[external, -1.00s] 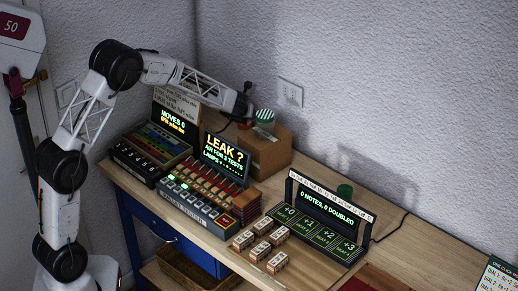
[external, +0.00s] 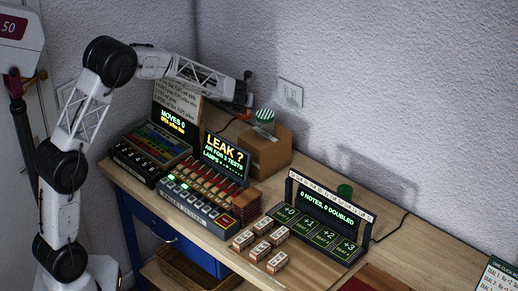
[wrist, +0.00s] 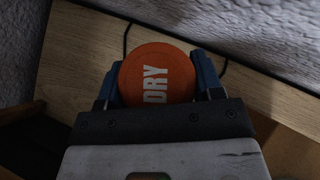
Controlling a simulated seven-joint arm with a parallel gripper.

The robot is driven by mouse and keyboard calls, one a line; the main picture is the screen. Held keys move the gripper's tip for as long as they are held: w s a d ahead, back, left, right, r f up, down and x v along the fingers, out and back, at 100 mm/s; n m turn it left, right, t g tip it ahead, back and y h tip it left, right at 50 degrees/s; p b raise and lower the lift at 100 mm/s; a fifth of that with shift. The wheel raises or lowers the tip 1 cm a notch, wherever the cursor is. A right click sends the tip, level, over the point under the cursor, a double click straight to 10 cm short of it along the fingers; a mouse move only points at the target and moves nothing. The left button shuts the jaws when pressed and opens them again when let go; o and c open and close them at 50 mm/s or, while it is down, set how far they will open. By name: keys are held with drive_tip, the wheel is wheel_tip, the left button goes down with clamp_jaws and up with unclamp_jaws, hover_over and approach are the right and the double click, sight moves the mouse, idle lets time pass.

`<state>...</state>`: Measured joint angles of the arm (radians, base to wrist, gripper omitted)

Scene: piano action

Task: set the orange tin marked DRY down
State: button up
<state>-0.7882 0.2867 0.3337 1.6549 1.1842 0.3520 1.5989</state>
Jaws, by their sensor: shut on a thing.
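The orange tin marked DRY (wrist: 150,75) sits between the two fingers of my gripper (wrist: 160,85) in the wrist view, its round lid facing the camera. My gripper is shut on the tin. Bare wooden bench top (wrist: 75,65) and the wall show beyond the tin. In the external view my gripper (external: 240,108) is at the back of the bench, near the wall and left of the cardboard box. The tin is too small and dark to make out clearly there.
A cardboard box (external: 268,150) with a green-and-white striped tin (external: 264,116) on top stands just right of my gripper. The LEAK display (external: 226,156) and the MOVES display (external: 175,125) stand in front. Several small blocks (external: 262,240) lie farther forward.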

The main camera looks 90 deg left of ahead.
wheel_tip(320, 180, up, 11)
drive_tip(key=shift+r, duration=0.15)
drive_tip(key=shift+w+d, duration=0.2)
drive_tip(key=shift+w, duration=0.05)
drive_tip(key=shift+w+d, duration=0.3)
drive_tip(key=shift+w, duration=0.25)
drive_tip(key=w+d+n+g, duration=0.4)
drive_tip(key=w+d+n, duration=0.1)
drive_tip(key=w+d, duration=2.05)
wheel_tip(320, 180, down, 11)
drive_tip(key=s+d, duration=0.1)
drive_tip(key=shift+s+d, duration=0.3)
drive_tip(key=shift+d, duration=0.1)
